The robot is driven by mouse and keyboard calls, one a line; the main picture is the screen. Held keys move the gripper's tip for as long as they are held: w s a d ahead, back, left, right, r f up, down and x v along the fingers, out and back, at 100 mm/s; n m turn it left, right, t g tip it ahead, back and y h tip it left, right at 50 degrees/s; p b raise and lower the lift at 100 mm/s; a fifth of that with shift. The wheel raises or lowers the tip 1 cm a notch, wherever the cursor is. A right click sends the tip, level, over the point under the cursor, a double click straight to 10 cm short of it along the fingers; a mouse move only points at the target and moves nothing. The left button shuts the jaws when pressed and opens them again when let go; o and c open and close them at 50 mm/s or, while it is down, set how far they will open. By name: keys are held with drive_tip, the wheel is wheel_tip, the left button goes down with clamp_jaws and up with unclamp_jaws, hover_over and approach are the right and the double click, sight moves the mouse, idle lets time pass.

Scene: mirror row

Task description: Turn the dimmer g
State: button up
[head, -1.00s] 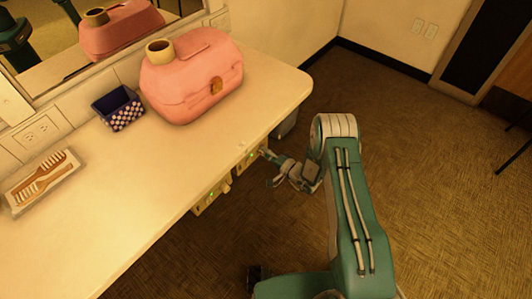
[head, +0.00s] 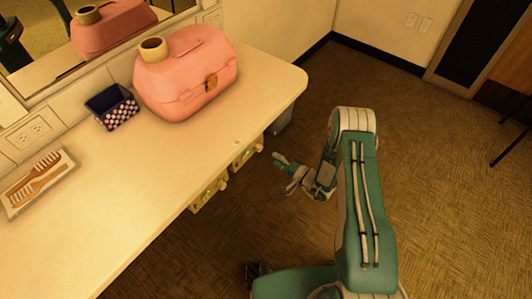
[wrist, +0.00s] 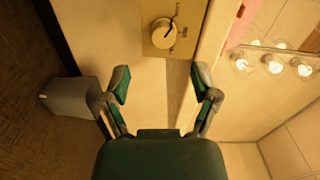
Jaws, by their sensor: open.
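Two dimmer plates with small green lights sit on the counter's front edge in the head view, a nearer one (head: 208,195) and a farther one (head: 247,154). The wrist view shows one round pale dimmer knob (wrist: 163,34) on a beige plate, with dark marks at its right side. My gripper (head: 284,173) is open and empty, to the right of the farther dimmer and apart from it. In the wrist view, my gripper (wrist: 162,82) has its fingers spread below the knob, with a clear gap. Which dimmer the wrist view shows is hard to tell.
The counter (head: 130,180) carries a pink case (head: 190,85), a dark blue checked box (head: 112,107) and a tray with combs (head: 38,183). A grey bin (wrist: 75,97) stands near the counter. The carpet (head: 430,150) to the right is open.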

drive_tip(key=v, duration=0.4)
drive_tip(key=shift+s+d, duration=0.25)
drive_tip(key=shift+s, duration=0.05)
drive_tip(key=s+a+r+n+g, duration=0.2)
drive_tip(key=s+r+g, duration=0.15)
drive_tip(key=r, duration=0.55)
drive_tip(key=s+a+r+n+g+h, duration=0.1)
drive_tip(key=s+r+n+g, duration=0.15)
drive_tip(key=r+g, duration=0.45)
drive_tip(key=s+a+r+n+g, duration=0.2)
drive_tip(key=r+n, duration=0.1)
drive_tip(key=r, duration=0.8)
drive_tip(key=s+d+r+t+h, duration=0.3)
drive_tip(key=s+d+r+h, duration=0.3)
drive_tip(key=s, duration=0.3)
drive_tip(key=s+d+r+m+t+h, duration=0.1)
drive_tip(key=s+d+r+t+h, duration=0.3)
drive_tip(key=s+r, duration=0.5)
drive_tip(key=d+h, duration=0.2)
drive_tip(key=h, duration=0.1)
drive_tip(key=shift+s+r, duration=0.2)
drive_tip(key=shift+d, duration=0.1)
